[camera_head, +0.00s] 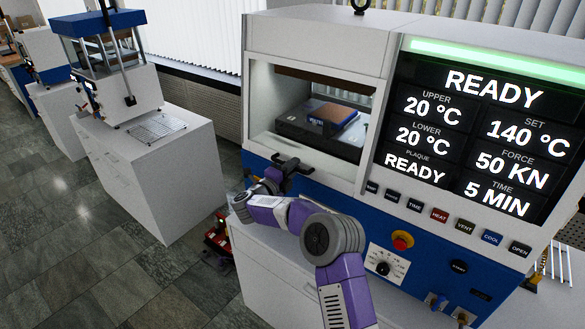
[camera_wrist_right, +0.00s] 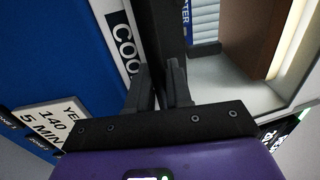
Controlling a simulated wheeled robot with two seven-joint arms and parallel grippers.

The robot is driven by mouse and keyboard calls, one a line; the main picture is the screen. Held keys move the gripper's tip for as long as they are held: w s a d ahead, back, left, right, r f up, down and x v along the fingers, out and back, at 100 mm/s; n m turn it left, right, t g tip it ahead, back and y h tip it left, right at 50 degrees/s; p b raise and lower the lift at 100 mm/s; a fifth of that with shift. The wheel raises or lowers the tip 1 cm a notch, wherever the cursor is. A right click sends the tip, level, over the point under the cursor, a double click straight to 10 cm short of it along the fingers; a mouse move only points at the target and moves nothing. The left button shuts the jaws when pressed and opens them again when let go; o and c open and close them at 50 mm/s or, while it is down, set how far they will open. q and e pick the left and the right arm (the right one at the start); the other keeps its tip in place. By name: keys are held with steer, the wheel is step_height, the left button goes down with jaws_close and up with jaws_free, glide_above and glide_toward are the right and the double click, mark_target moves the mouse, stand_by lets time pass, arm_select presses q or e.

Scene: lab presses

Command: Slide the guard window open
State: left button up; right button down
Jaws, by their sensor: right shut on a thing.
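The press (camera_head: 320,40) has a chamber opening (camera_head: 315,110) in its front, where the guard window sits. I cannot tell clear pane from open space there. My right gripper (camera_head: 284,165) is at the lower edge of this opening, shut on a dark bar, the guard window handle. In the right wrist view, the handle (camera_wrist_right: 148,35) runs between the two fingers of the right gripper (camera_wrist_right: 157,78). Inside the chamber, a brown-topped block with a blue side (camera_head: 328,115) lies on a dark platen (camera_head: 295,125). My left gripper is not in view.
The press display (camera_head: 480,130) reads READY, with a row of buttons (camera_head: 440,215) and a red stop knob (camera_head: 402,240) below. A white cabinet (camera_head: 165,165) with another machine (camera_head: 110,70) stands to the left. Grey floor (camera_head: 60,230) lies open at the left.

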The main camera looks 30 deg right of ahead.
mark_target(310, 64)
steer(key=r+p, duration=0.1)
steer(key=r, duration=0.3)
steer(key=d+r+p, duration=0.1)
steer(key=r+p, duration=0.1)
steer(key=r, duration=0.3)
steer(key=r+p, duration=0.2)
steer(key=r, duration=0.2)
steer(key=shift+w+d+r, duration=0.3)
steer(key=r+p, duration=0.3)
steer(key=r, duration=0.2)
steer(key=d+r+p, duration=0.1)
steer(key=r+p, duration=0.2)
steer(key=r, duration=0.3)
steer(key=w+d+r+p, duration=0.1)
steer(key=r+p, duration=0.2)
steer(key=r, duration=0.2)
steer(key=shift+d+r+p, duration=0.15)
steer(key=shift+r+p, duration=0.05)
steer(key=shift+p, duration=0.1)
steer(key=c, duration=1.2)
jaws_free()
steer(key=shift+f, duration=0.1)
